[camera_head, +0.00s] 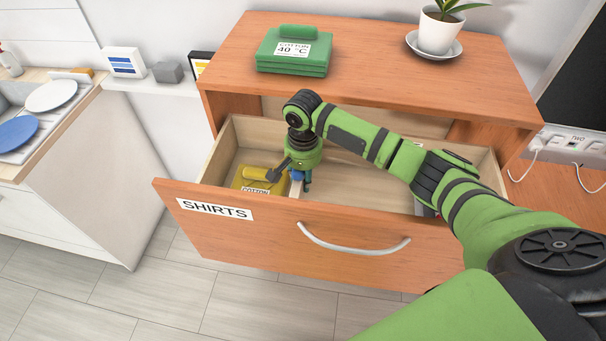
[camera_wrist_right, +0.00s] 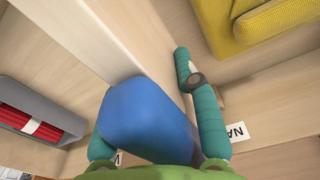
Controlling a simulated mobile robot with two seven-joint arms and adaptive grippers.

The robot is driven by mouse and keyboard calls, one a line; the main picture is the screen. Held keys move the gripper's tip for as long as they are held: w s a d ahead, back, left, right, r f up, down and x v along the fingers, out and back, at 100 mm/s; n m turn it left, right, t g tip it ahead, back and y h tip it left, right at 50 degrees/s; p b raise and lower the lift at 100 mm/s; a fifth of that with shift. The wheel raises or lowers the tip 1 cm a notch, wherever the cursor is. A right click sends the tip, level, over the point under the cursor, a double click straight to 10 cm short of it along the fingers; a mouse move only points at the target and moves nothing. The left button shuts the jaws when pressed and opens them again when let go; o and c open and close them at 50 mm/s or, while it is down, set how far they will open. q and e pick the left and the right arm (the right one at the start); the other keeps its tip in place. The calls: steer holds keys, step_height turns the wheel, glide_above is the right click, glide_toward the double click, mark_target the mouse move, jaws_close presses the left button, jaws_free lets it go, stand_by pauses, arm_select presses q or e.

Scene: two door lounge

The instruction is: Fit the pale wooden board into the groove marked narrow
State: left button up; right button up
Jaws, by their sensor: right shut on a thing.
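The pale wooden board (camera_head: 296,190) stands on edge in the open drawer, just below my right gripper (camera_head: 299,178). In the right wrist view the board (camera_wrist_right: 95,45) runs from the upper left to the blue piece (camera_wrist_right: 150,120) between my right gripper's teal fingers (camera_wrist_right: 150,110). The gripper is shut there; the blue piece appears to be the board's grip. A white label reading "NA" (camera_wrist_right: 236,132) lies beside the right finger, partly hidden. Another label showing "W" (camera_wrist_right: 117,158) is mostly covered. The grooves and the board's lower edge are hidden. My left gripper is out of view.
The drawer front (camera_head: 270,232) reads SHIRTS. A yellow folded item (camera_head: 250,180) lies left of the board. A grey container with red contents (camera_wrist_right: 35,115) lies on the other side. A green case (camera_head: 293,55) and a potted plant (camera_head: 437,30) stand on the cabinet top.

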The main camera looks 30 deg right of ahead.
steer(key=shift+f+b, duration=0.3)
steer(key=shift+f, duration=0.75)
steer(key=shift+a+f, duration=0.1)
steer(key=shift+s+a+f, duration=0.15)
steer(key=shift+s+f, duration=0.05)
steer(key=shift+s, duration=0.1)
steer(key=shift+r, duration=0.2)
